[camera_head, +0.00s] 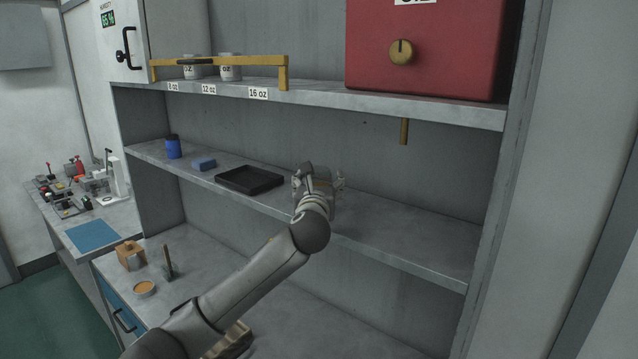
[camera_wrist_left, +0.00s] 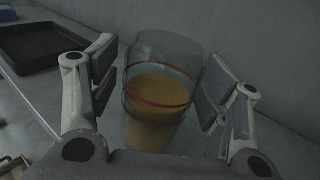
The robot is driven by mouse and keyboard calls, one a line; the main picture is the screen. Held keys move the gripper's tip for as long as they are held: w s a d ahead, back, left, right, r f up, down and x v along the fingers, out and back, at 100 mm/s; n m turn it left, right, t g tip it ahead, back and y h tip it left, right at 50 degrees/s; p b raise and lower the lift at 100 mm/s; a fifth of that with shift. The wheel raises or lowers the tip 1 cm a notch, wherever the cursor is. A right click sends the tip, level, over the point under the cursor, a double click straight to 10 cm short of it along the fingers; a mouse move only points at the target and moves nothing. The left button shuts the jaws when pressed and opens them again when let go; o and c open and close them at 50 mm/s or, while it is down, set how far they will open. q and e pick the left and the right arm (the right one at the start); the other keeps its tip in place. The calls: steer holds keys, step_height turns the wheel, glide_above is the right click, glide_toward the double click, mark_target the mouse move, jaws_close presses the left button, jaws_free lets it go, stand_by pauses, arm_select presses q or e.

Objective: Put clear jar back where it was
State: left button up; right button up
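The clear jar (camera_wrist_left: 160,92) shows in the left wrist view. It is a see-through cylinder with orange-brown contents in its lower part and reddish bands around it. It looks upright at the middle shelf. My left gripper (camera_head: 320,178) reaches to that shelf, with one finger on each side of the jar. Narrow gaps seem to show between the pads and the jar, so the gripper looks open around it. In the head view the jar is mostly hidden behind my gripper. My right gripper is not in view.
The shelf is clear to the right. A red dispenser (camera_head: 425,48) stands above, its spout (camera_head: 404,131) hanging down.

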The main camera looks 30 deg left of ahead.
arm_select(q)
steer(key=shift+r, duration=0.15)
steer(key=shift+s+d, duration=0.1)
steer(key=shift+s, duration=0.05)
steer(key=b+v, duration=0.4)
steer(key=v, duration=0.7)
steer(key=shift+s+d, duration=0.15)
steer(key=shift+s, duration=0.15)
steer(key=shift+r, duration=0.1)
